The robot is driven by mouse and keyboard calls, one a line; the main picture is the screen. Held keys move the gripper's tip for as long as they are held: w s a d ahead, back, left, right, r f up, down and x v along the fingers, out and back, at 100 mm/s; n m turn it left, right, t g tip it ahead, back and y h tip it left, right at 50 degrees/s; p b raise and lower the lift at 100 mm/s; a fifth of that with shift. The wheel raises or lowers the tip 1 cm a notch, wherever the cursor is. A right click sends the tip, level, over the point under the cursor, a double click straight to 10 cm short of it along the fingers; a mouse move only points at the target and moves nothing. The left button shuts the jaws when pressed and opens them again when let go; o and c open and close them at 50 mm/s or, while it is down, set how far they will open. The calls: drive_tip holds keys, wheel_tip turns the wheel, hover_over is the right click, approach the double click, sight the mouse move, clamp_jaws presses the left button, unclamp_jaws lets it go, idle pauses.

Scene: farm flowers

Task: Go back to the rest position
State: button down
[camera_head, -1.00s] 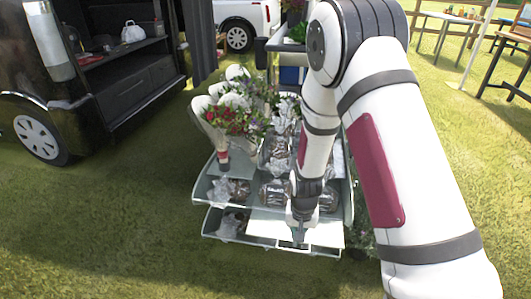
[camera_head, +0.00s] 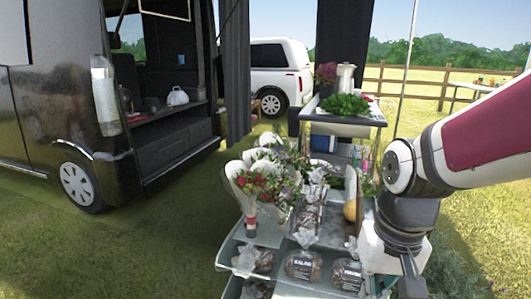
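My arm enters from the right edge, bends at a joint, and hangs down over the right side of the flower stand (camera_head: 232,247). At its lower end is the dark part of my gripper (camera_head: 410,279), at the bottom edge of the view. Its fingertips cannot be made out, so I cannot tell whether it is open or shut, or whether it holds anything. Bouquets in white wrap (camera_head: 262,185) stand on the stand left of my arm. Clear bags (camera_head: 303,265) with dark contents sit in its front compartments.
A shelf cart (camera_head: 345,118) with green plants stands behind the stand. Grass (camera_head: 150,245) is clear at the front left.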

drive_tip(key=s+d+r+n, duration=0.1)
drive_tip(key=s+r, duration=0.2)
drive_tip(key=s, duration=0.6)
drive_tip(key=s+d+r, duration=0.1)
drive_tip(key=s+r, duration=0.3)
drive_tip(key=s, duration=0.5)
wheel_tip(320, 180, up, 29)
drive_tip(key=t+p, duration=0.3)
drive_tip(key=p, duration=2.4)
drive_tip(key=shift+f+t+p, duration=0.15)
drive_tip(key=shift+t+p, duration=0.25)
drive_tip(key=shift+d, duration=0.1)
